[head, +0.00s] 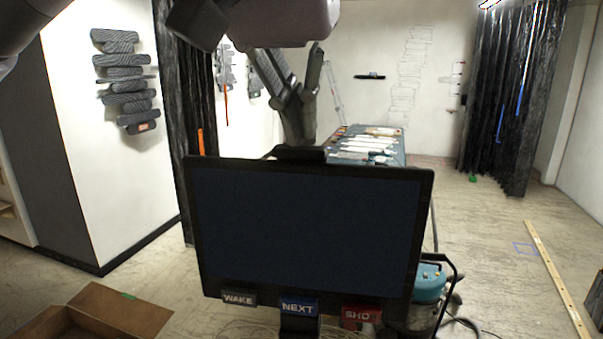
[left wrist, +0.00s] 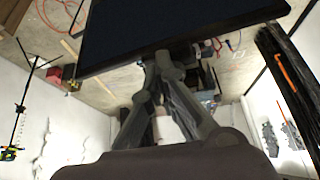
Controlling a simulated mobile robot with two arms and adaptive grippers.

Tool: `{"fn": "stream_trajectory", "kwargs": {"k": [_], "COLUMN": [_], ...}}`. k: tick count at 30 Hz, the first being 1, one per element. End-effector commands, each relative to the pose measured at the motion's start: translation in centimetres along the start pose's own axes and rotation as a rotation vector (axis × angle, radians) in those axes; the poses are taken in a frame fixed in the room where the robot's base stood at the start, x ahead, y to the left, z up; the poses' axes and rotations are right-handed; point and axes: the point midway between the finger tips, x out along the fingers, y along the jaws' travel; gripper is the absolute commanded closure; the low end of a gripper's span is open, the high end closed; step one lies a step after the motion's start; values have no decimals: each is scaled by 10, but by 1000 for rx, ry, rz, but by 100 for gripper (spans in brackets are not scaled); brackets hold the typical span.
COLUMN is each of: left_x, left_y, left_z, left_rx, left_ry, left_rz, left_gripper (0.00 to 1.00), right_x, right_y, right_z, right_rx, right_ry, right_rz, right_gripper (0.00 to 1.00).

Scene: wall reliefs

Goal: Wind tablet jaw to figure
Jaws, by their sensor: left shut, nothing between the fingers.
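The tablet (head: 305,230) is a wide black-framed screen, dark and blank, standing upright in the foreground; its dark panel also shows in the left wrist view (left wrist: 165,25). A black clamp-like piece, perhaps the jaw (head: 298,154), sits on its top edge. My left gripper (head: 300,138) comes down from above, its fingertips right over that piece. In the left wrist view its fingers (left wrist: 163,62) close together with nothing between them, at the tablet's edge. I cannot tell whether they touch the jaw. No figure shows on the screen. My right gripper is not in view.
WAKE, NEXT and SHO labels (head: 299,307) sit along the tablet's lower edge. A teal machine (head: 429,283) with cables stands behind its right side. An open cardboard box (head: 122,310) lies lower left. A tool-covered table (head: 340,160) stands behind. Floor at right is mostly free.

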Motion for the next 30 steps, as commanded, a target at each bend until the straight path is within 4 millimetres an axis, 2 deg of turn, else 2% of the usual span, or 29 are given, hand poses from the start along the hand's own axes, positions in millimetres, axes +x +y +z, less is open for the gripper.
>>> {"fn": "stream_trajectory", "kwargs": {"k": [6,30], "left_x": [9,11], "left_y": [0,-2], "left_z": [5,1], "left_rx": [-1,-1], "left_ry": [0,1], "left_rz": [0,0], "left_gripper": [100,100], "right_x": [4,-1], "right_y": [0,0], "right_z": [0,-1], "right_rx": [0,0], "right_ry": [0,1], "right_rz": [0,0], "right_gripper": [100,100]}}
